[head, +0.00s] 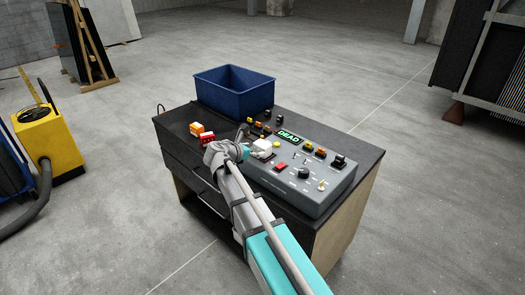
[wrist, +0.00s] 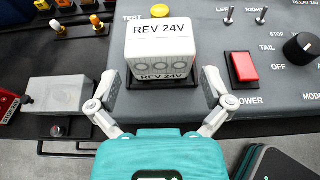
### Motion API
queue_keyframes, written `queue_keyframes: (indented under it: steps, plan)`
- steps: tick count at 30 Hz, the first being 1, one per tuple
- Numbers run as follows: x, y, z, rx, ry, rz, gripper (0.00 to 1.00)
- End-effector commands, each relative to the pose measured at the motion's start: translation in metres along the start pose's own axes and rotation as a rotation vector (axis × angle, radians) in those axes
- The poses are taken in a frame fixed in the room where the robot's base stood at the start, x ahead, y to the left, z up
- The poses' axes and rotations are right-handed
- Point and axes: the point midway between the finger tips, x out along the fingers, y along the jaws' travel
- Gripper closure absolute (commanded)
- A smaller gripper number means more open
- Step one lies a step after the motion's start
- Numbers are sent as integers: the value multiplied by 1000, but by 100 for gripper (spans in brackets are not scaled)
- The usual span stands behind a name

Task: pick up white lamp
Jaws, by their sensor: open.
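The white lamp is a white block (wrist: 161,42) marked "REV 24V", upright in a black socket on the grey control panel in the wrist view. In the head view the lamp (head: 263,145) shows small beside the end of my arm. My gripper (wrist: 162,88) is open, with one finger to the left and one to the right of the lamp's lower near part. Nothing is held, and I cannot tell whether either finger touches the lamp. In the head view my gripper (head: 246,145) is partly hidden by my own arm.
A blue bin (head: 235,95) stands at the cabinet's back. An orange block (head: 197,128) and a red block (head: 207,140) lie left of the panel. A red rocker switch (wrist: 243,67) and a black knob (wrist: 302,46) stand right of the lamp. A grey block (wrist: 62,97) lies left.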

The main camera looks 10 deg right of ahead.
Motion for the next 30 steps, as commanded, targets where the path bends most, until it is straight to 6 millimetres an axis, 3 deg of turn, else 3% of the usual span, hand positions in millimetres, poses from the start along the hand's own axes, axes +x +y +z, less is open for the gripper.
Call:
queue_keyframes:
  steps: [12,30]
  plan:
    - [44,0,-4,0,0,-1,0]
    - [48,-1,-3,0,0,0,0]
